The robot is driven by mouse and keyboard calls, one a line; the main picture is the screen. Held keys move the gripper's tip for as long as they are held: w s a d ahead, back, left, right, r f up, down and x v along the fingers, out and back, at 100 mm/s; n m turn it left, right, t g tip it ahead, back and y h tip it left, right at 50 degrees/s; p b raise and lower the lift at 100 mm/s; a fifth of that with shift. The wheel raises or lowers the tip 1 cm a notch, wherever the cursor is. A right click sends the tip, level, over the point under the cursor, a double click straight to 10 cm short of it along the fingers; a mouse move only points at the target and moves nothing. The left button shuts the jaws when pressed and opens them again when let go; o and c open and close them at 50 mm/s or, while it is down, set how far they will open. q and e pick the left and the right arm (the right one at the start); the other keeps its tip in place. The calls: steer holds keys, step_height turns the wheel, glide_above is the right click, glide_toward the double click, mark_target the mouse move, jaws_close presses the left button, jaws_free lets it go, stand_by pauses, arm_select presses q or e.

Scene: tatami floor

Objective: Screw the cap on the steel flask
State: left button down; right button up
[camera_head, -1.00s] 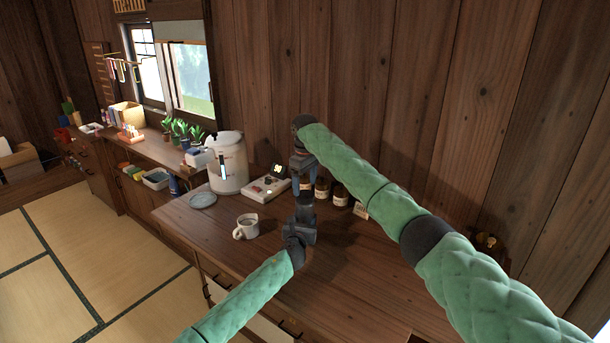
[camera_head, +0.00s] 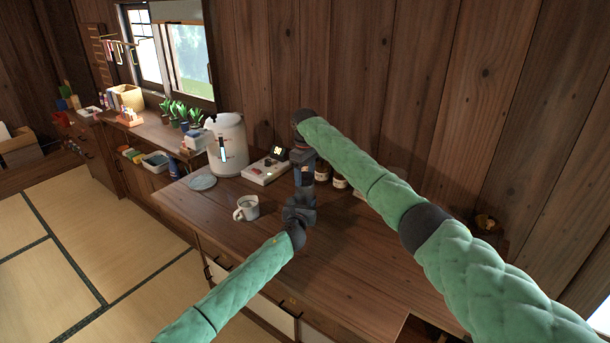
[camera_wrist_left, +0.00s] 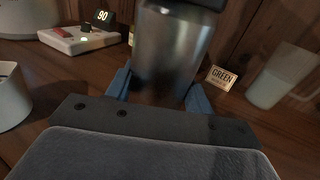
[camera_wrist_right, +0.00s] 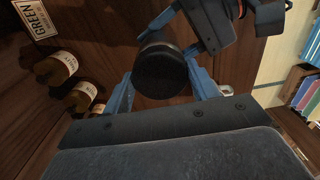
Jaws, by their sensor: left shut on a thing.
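The steel flask (camera_wrist_left: 172,55) is upright in the left wrist view, between the blue fingers of my left gripper (camera_wrist_left: 158,92), which is shut on it. A dark shape covers the flask's top at the picture's upper edge. In the right wrist view the round black cap (camera_wrist_right: 160,70) lies between the fingers of my right gripper (camera_wrist_right: 160,85); I cannot tell whether they press on it. My left gripper (camera_wrist_right: 205,25) is just beyond it. In the head view my left gripper (camera_head: 302,195) is below my right gripper (camera_head: 305,172), and flask and cap are hidden.
A white mug (camera_head: 246,208), a plate (camera_head: 202,183), a large white urn (camera_head: 227,145) and a device with a display (camera_head: 265,171) stand left of the grippers. Brown labelled bottles (camera_wrist_right: 55,67) and a GREEN label card (camera_wrist_left: 220,78) are close by.

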steer(key=o, duration=1.2)
steer(key=shift+c, duration=0.2)
step_height(320, 180, up, 12)
steer(key=shift+w, duration=0.1)
arm_select(q)
steer(key=shift+c, duration=2.4)
jaws_free()
steer(key=s, duration=0.2)
steer(key=s+a+b, duration=0.1)
steer(key=s, duration=0.4)
steer(key=shift+s+a+f, duration=0.1)
steer(key=shift+s+a, duration=0.1)
steer(key=shift+a, duration=0.05)
steer(key=shift+s, duration=0.1)
arm_select(e)
steer(key=shift+d+f, duration=0.1)
steer(key=shift+f, duration=0.55)
